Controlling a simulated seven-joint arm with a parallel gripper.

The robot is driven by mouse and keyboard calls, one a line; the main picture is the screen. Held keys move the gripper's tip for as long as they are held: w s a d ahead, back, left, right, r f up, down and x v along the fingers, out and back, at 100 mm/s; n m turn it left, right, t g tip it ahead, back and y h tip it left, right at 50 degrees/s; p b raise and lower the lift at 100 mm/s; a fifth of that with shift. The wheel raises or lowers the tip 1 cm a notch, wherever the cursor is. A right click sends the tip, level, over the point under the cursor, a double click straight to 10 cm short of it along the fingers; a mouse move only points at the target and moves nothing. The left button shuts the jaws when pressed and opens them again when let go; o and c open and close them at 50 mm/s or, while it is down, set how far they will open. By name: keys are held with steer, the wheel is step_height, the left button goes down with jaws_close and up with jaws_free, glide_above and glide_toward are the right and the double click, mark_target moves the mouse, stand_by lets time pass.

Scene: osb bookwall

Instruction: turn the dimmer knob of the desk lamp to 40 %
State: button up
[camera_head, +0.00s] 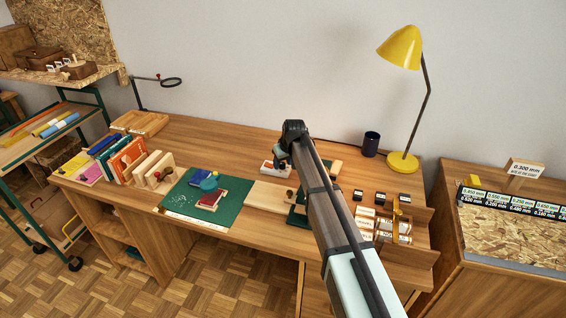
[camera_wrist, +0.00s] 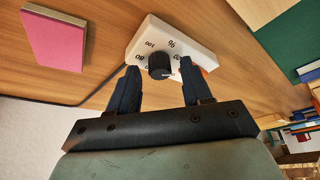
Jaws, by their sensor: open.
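The yellow desk lamp (camera_head: 403,50) stands at the back right of the desk on a round base (camera_head: 402,163). The white dimmer box (camera_head: 268,168) lies on the desk to its left, partly hidden by my arm. In the wrist view the box (camera_wrist: 150,30) shows printed numbers, including 100 and 80, around a black dimmer knob (camera_wrist: 159,65). A white mark on the knob points toward the lower right of that picture. My gripper (camera_wrist: 160,68) is open, its two dark fingertips on either side of the knob. I cannot tell whether they touch it.
A dark blue cup (camera_head: 371,143) stands left of the lamp base. A green mat (camera_head: 178,197) with books lies left of my arm, and upright books (camera_head: 128,160) stand farther left. Small boxes (camera_head: 380,197) sit to the right.

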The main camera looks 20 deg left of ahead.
steer(key=shift+f, duration=0.1)
steer(key=shift+c, duration=0.2)
jaws_close()
stand_by(0.5)
steer(key=m, duration=0.2)
steer(key=m+h, duration=0.1)
steer(key=m, duration=0.1)
steer(key=m+t+h, duration=0.1)
steer(key=m, duration=0.1)
steer(key=shift+a, duration=0.25)
steer(key=m+h, duration=0.2)
steer(key=m, duration=0.3)
steer(key=shift+a, duration=0.1)
steer(key=shift+m, duration=0.5)
